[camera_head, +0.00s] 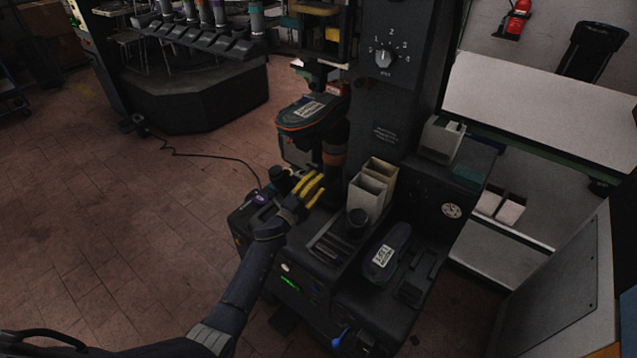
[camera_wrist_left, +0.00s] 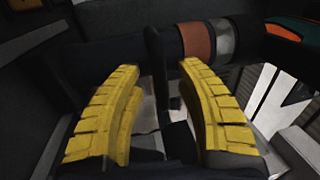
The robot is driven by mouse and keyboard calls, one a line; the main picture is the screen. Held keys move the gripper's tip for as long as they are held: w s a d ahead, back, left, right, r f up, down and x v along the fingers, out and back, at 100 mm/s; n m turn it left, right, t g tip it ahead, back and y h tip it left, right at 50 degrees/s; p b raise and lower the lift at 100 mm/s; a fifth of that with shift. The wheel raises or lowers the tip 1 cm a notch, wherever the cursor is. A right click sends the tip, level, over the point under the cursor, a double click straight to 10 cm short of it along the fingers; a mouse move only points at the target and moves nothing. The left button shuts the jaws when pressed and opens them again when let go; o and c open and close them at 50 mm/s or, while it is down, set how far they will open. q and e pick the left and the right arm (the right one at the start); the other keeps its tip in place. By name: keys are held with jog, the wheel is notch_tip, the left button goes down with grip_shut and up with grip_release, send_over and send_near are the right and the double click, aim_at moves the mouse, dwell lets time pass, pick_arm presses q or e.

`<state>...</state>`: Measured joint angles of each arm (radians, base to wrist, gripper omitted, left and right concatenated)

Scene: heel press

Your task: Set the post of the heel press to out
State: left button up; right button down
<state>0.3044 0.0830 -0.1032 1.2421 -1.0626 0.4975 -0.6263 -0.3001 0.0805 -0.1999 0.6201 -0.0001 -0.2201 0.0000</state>
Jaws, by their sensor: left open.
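The heel press (camera_head: 375,135) is a dark machine with a numbered dial on its column. Its post shows in the head view as a dark upright with a copper-brown band (camera_head: 334,157), under a green and orange head piece (camera_head: 312,112). The left wrist view shows a brown band (camera_wrist_left: 197,40) and a grey band on a dark cylinder just beyond my fingers. My left gripper (camera_head: 312,188) has yellow fingers, spread apart and empty, close in front of the post's lower part. The left wrist view shows the gap between its fingers (camera_wrist_left: 160,110). My right gripper is not in view.
Beige bins (camera_head: 367,196) and a dark cup (camera_head: 357,222) stand right of my left gripper. A purple shoe-shaped piece (camera_head: 386,254) lies on the front ledge. A grey box (camera_head: 441,139) stands farther right. Open tiled floor (camera_head: 130,220) lies to the left.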

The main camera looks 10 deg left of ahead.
pick_arm(q)
jog(key=shift+w+d, duration=0.1)
jog(key=shift+w, duration=0.15)
jog(key=shift+c, duration=0.3)
grip_shut()
